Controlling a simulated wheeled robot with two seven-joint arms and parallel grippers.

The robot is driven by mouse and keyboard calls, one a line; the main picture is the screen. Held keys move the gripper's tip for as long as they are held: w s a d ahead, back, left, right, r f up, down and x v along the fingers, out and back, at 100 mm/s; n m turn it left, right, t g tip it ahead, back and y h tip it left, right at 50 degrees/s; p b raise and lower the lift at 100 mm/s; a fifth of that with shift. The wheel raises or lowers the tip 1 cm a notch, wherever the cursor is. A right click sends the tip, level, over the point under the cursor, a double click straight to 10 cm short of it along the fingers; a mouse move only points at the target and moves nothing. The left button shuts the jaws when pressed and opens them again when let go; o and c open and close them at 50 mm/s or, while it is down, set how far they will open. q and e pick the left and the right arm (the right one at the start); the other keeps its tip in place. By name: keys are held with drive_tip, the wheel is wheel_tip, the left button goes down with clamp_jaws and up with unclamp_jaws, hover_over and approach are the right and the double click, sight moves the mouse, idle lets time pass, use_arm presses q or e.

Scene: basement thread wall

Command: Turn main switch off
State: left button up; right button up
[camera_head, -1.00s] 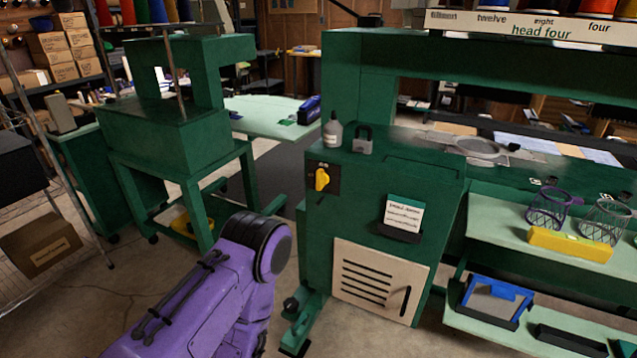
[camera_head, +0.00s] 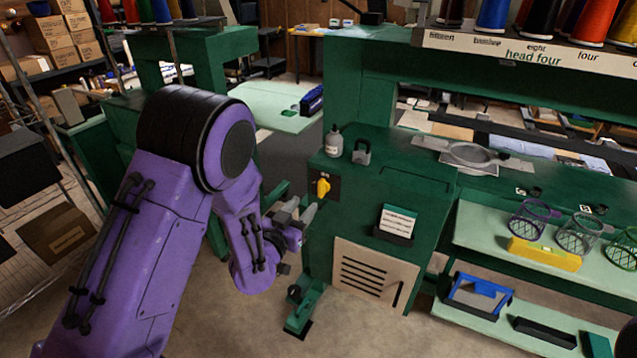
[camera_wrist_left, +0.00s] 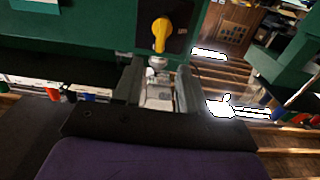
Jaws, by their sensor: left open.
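The main switch (camera_head: 323,187) is a yellow rotary knob on a dark plate, on the front of the green machine cabinet (camera_head: 355,225). In the left wrist view the yellow knob (camera_wrist_left: 160,34) stands upright above and ahead of the fingers. My left gripper (camera_head: 297,212) is just left of and below the switch in the head view, apart from it. It also shows in the left wrist view (camera_wrist_left: 158,75), with its two fingers spread and nothing seen held between them. My right gripper is not in view.
A grey padlock (camera_head: 362,152) and a bottle (camera_head: 334,140) stand on the cabinet top above the switch. A card holder (camera_head: 395,226) is fixed on the cabinet front to the right. Shelves with a yellow box (camera_head: 544,254) and wire baskets are at the right.

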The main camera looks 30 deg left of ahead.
sight(319, 187)
use_arm(q)
drive_tip(key=w+p, duration=0.2)
drive_tip(key=w, duration=0.6)
drive_tip(key=shift+w+r+p, duration=0.1)
drive_tip(key=shift+w+p, duration=0.15)
drive_tip(key=shift+p, duration=0.1)
drive_tip(key=shift+w, duration=0.45)
drive_tip(key=c, duration=0.8)
